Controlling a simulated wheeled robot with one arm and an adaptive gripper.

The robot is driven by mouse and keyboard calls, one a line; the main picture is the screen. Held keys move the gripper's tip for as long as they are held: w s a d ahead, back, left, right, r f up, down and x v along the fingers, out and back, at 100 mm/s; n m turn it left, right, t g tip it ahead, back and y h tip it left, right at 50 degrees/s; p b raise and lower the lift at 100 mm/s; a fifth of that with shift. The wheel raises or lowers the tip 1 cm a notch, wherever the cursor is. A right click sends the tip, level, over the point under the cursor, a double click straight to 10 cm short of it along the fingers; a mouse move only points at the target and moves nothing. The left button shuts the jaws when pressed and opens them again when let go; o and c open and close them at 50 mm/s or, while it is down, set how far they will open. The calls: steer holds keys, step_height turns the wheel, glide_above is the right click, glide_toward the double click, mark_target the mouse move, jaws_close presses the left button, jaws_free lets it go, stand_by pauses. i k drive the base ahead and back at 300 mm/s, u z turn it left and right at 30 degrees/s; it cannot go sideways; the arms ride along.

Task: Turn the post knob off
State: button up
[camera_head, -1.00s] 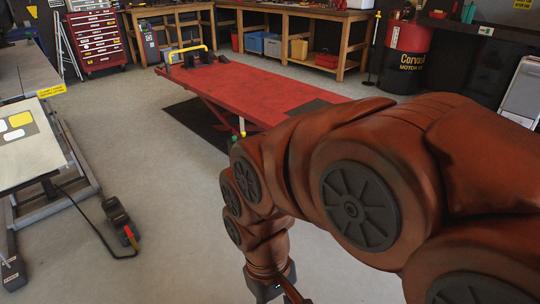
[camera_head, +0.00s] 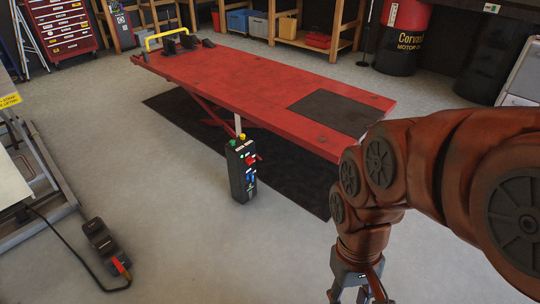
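A black control post (camera_head: 242,172) stands upright on the floor in front of the red motorcycle lift (camera_head: 255,85). It has a green button and a yellow button on top. A red knob (camera_head: 251,160) and a blue part (camera_head: 251,178) are on its front-right face; their exact settings are too small to read. My gripper (camera_head: 360,296) hangs at the bottom edge, right of the post and nearer to me, apart from it. Its fingertips are cut off by the frame, so whether it is open cannot be told.
A black mat (camera_head: 290,177) lies under the red lift. At left, a second lift (camera_head: 45,215) has a black pedal box (camera_head: 103,240) and cable beside it. A drum (camera_head: 402,38) and benches stand at the back. The floor between my gripper and the post is clear.

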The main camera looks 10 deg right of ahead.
mark_target(249, 160)
steer(key=u, duration=0.3)
steer(key=i, duration=0.9)
steer(key=u, duration=0.55)
